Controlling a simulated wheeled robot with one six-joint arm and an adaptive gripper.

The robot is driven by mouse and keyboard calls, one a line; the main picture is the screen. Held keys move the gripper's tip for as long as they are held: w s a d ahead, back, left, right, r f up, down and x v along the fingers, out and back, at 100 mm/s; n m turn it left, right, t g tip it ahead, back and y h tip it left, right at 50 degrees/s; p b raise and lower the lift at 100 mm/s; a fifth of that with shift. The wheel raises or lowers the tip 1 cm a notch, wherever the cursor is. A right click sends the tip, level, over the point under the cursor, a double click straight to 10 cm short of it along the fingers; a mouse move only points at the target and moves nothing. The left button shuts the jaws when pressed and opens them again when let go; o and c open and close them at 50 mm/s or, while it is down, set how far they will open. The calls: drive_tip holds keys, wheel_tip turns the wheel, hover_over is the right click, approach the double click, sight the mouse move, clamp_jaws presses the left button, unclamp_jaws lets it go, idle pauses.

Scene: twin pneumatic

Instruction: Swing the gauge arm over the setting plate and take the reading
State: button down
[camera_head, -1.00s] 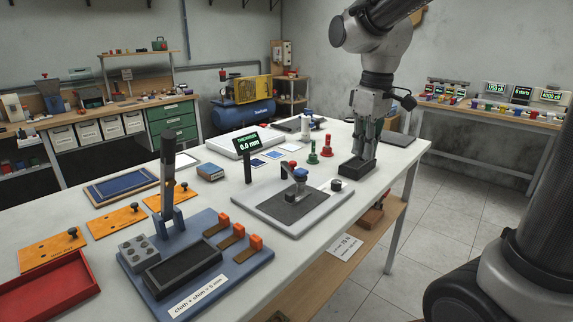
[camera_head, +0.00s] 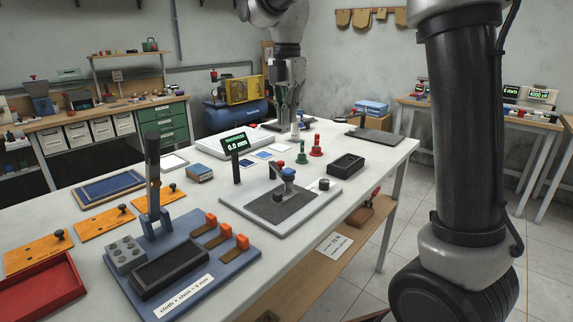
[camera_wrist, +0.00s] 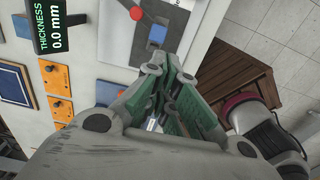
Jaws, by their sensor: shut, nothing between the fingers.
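The gauge stands on a pale grey base (camera_head: 322,201) on the table. Its blue and grey arm (camera_head: 288,175) is over the dark grey plate (camera_head: 300,203), with a red knob (camera_head: 280,165) beside the blue part. The thickness display (camera_head: 235,142) reads 0.0 mm and also shows in the wrist view (camera_wrist: 54,25). The wrist view shows the red knob (camera_wrist: 135,13) and the blue part (camera_wrist: 157,35) ahead of the fingers. My gripper (camera_head: 287,120) is shut and empty, beyond the gauge near the table's far side; it also fills the wrist view (camera_wrist: 162,95).
An open black tray (camera_head: 346,164) stands right of the gauge. Red and green pegs (camera_head: 316,147) stand behind it. A blue fixture (camera_head: 235,262), orange plates (camera_head: 105,223) and a red tray (camera_head: 40,292) occupy the near left. The table's right edge is close to the black tray.

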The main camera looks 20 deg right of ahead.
sight(288, 173)
wheel_tip(288, 173, down, 14)
idle(0.6)
drive_tip(key=shift+f, duration=0.1)
drive_tip(key=shift+s+f, duration=0.15)
drive_tip(key=shift+f, duration=0.65)
drive_tip(key=shift+s+d+f, duration=0.1)
drive_tip(key=shift+s+f, duration=0.05)
drive_tip(key=shift+f, duration=0.05)
drive_tip(key=shift+r, duration=0.2)
wheel_tip(288, 173, up, 15)
drive_tip(key=shift+w+f, duration=0.15)
drive_tip(key=shift+w, duration=0.1)
